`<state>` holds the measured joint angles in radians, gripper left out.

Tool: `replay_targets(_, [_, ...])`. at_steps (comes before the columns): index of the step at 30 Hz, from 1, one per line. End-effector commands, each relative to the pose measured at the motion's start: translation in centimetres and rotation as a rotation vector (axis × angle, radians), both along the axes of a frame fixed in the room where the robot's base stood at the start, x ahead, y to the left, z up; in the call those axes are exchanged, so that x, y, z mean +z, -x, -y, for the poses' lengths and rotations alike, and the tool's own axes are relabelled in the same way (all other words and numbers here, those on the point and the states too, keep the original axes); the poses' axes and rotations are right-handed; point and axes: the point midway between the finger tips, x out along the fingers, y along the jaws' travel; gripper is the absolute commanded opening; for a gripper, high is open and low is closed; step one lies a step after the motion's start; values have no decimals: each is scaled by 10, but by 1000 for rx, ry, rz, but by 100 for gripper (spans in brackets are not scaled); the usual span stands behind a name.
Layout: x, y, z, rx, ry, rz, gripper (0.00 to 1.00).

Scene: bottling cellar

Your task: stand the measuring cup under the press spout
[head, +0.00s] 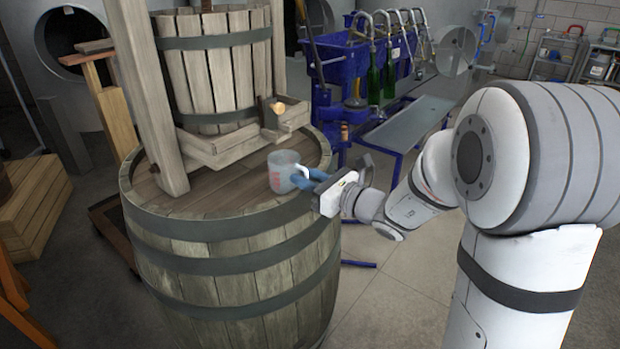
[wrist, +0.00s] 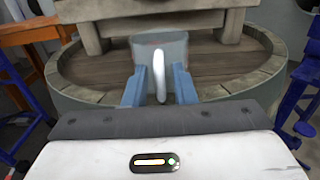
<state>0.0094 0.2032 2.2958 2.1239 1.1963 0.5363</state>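The measuring cup (head: 283,171), translucent grey with red markings, stands upright on the barrel top (head: 225,193), near its front right edge. Its white handle (wrist: 160,76) faces my gripper. My gripper (head: 303,179) reaches in from the right with blue fingers. In the wrist view its fingers (wrist: 160,88) are on either side of the handle, with narrow gaps showing, so it looks open. The wooden press (head: 220,65) stands on the barrel behind the cup. A spout-like piece with a pale round end (head: 277,107) juts from its front, above and behind the cup.
A wooden post (head: 150,95) of the press rises left of the cup. A wooden crate (head: 33,205) is at left. Bare barrel top lies left of the cup.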

Motion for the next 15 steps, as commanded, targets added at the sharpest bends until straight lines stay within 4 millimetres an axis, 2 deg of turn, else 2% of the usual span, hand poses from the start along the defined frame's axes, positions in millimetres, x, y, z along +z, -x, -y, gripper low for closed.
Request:
replay_targets(11, [4,0,-1,1,0,0,30])
replay_targets(15, [3,10,15,-3,1,-1,30])
